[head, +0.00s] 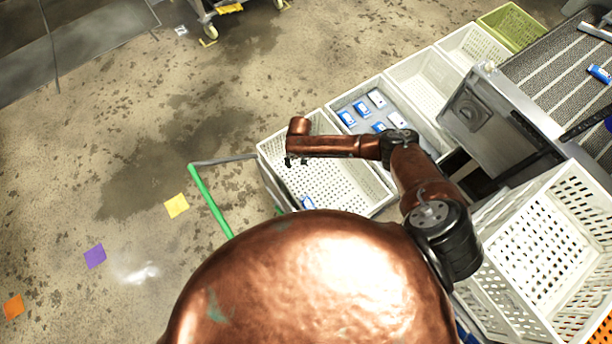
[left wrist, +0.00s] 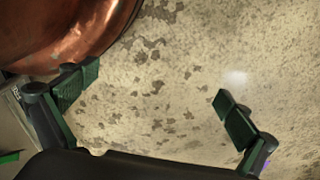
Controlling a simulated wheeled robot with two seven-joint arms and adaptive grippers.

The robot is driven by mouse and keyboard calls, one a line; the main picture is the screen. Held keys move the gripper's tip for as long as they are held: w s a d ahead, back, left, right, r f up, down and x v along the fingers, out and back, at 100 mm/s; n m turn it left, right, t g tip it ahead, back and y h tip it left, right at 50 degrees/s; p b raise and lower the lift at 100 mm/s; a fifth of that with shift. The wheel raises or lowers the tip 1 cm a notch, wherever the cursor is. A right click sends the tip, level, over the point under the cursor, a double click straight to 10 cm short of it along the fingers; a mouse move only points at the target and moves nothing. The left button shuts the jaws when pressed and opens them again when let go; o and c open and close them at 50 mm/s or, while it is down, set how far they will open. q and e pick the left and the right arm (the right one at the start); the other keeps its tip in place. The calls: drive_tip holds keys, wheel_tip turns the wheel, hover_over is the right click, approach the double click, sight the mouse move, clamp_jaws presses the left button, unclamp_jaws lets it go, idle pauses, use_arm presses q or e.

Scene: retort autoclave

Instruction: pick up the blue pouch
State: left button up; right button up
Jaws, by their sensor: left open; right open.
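A blue pouch (head: 307,202) lies in the near end of a white perforated crate (head: 335,213), partly hidden by my copper body. Several blue-and-white pouches (head: 347,118) lie in the grey-floored crate beside it, some partly behind my right arm. My right gripper (head: 297,161) points down over the white crate, open and apart from the pouch; its fingers look small and dark. In the left wrist view my left gripper (left wrist: 156,88) is open and empty above bare floor. It is not visible in the head view.
Another blue-and-white pouch (head: 600,74) lies on the ribbed conveyor (head: 548,60) at the upper right. A metal box (head: 497,115) and a large white crate (head: 535,250) stand right of my arm. A green bar (head: 209,200) borders the crate's left side.

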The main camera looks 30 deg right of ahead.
drive_tip(key=s+f+g+b, duration=0.1)
drive_tip(key=s+f+b, duration=0.2)
drive_tip(key=f+b, duration=0.95)
drive_tip(key=g+b, duration=0.1)
drive_tip(key=b, duration=0.4)
approach(308, 204)
use_arm(q)
drive_tip(key=w+d+r+g+b, duration=0.1)
drive_tip(key=w+d+r+b, duration=0.25)
drive_tip(key=r, duration=0.65)
use_arm(e)
wheel_tip(308, 204, down, 2)
drive_tip(key=shift+s+f+p, duration=0.1)
drive_tip(key=shift+f+p, duration=0.1)
drive_tip(key=shift+p, duration=0.1)
drive_tip(key=shift+f, duration=0.5)
drive_tip(key=f+b, duration=0.2)
drive_tip(key=f, duration=0.1)
drive_tip(key=s+f+b, duration=0.1)
drive_tip(key=f, duration=0.1)
drive_tip(key=shift+f+b, duration=0.2)
drive_tip(key=shift+b, duration=0.2)
drive_tip(key=shift+f, duration=0.15)
use_arm(q)
drive_tip(key=w+d+f+t+h, duration=0.2)
drive_tip(key=w+d+f+t, duration=0.1)
drive_tip(key=w+f, duration=0.4)
drive_tip(key=shift+w+d+f, duration=0.35)
drive_tip(key=shift+d+f, duration=0.4)
drive_tip(key=shift+d, duration=0.1)
